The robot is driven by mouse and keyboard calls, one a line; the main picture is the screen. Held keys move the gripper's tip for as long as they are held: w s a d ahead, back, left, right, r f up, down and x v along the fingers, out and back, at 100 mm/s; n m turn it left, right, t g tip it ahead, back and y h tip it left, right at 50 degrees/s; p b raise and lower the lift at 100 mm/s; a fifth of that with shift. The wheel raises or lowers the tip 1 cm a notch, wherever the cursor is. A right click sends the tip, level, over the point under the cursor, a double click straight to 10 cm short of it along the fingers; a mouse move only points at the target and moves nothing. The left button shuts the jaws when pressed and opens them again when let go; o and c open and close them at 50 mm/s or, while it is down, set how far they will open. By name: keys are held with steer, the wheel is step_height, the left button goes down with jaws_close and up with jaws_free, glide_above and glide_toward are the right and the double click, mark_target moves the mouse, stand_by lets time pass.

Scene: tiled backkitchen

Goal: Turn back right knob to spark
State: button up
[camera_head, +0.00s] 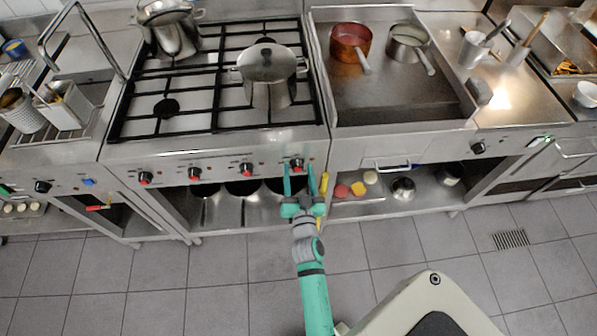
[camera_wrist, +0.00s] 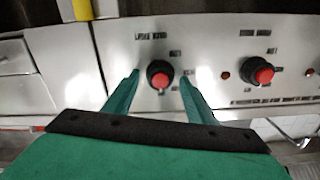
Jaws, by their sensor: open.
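The stove's front panel (camera_head: 220,183) carries a row of several black knobs with red faces. The rightmost knob (camera_head: 297,164) sits between the fingers of my gripper (camera_head: 298,172). In the wrist view this knob (camera_wrist: 159,75) shows between the two green fingertips (camera_wrist: 160,80), one on each side, with visible gaps. My gripper is open. A neighbouring knob (camera_head: 246,169) is to the left in the head view; it appears on the right in the wrist view (camera_wrist: 258,72). The panel labels are too small to read.
A lidded pot (camera_head: 268,77) stands on the stove's front right, another pot (camera_head: 170,30) at back left. A griddle (camera_head: 392,98) with two saucepans adjoins on the right. A yellow object (camera_head: 324,183) is right beside my gripper. The tiled floor (camera_head: 230,295) is clear in front.

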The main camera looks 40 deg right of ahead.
steer(key=c, duration=1)
steer(key=shift+c, duration=0.2)
steer(key=shift+n, duration=0.3)
steer(key=n, duration=0.3)
steer(key=shift+w+n, duration=0.1)
steer(key=shift+n, duration=2)
steer(key=o, duration=1)
